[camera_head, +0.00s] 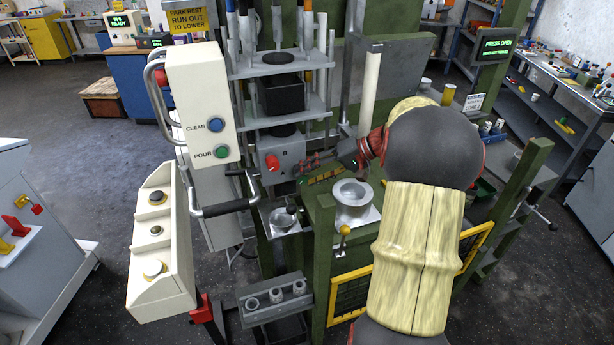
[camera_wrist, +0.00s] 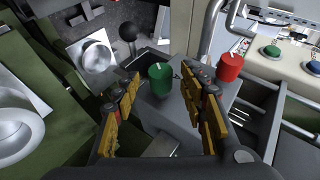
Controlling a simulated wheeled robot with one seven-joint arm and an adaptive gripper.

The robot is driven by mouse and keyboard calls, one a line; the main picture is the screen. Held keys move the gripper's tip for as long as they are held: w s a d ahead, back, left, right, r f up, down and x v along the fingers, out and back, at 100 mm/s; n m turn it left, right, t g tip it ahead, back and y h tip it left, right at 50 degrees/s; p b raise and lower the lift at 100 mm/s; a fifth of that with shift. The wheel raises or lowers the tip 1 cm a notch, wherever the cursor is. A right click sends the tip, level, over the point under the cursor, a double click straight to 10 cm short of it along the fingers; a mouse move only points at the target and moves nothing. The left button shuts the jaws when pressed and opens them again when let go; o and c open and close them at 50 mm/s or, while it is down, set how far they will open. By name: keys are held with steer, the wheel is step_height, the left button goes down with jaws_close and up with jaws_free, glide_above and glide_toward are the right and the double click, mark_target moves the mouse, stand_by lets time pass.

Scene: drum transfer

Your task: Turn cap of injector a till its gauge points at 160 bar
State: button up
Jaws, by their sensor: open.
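Two injector caps show in the wrist view. A green cap (camera_wrist: 160,77) stands on a grey block (camera_wrist: 168,103), and a red cap (camera_wrist: 230,66) sits to its right. In the head view my gripper (camera_head: 308,162) reaches left toward the grey block, just right of the red cap (camera_head: 272,162). The green cap is hidden there. No gauge needle or bar reading can be made out.
A white panel (camera_head: 200,105) with CLEAN and POUR buttons and a dark handle (camera_head: 222,209) stand left of the block. A round metal pot (camera_head: 352,195) and a black-knobbed lever (camera_wrist: 127,32) are close by. Green machine posts (camera_head: 325,255) crowd the front.

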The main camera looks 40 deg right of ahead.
steer(key=v, duration=1.1)
steer(key=shift+a, duration=0.2)
steer(key=a+r+n+g+h, duration=0.15)
steer(key=a+g, duration=0.25)
steer(key=a, duration=1.7)
steer(key=s+a+f+n+h, duration=0.1)
steer(key=s+a+n+h, duration=0.1)
steer(key=s+a, duration=0.4)
steer(key=s+a+f+n+t+h, duration=0.1)
steer(key=s+a+n+h, duration=0.2)
steer(key=s+a, duration=0.3)
steer(key=a, duration=0.5)
steer(key=shift+s+f, duration=0.3)
steer(key=shift+f, duration=0.1)
steer(key=shift+n, duration=0.25)
stand_by(1.1)
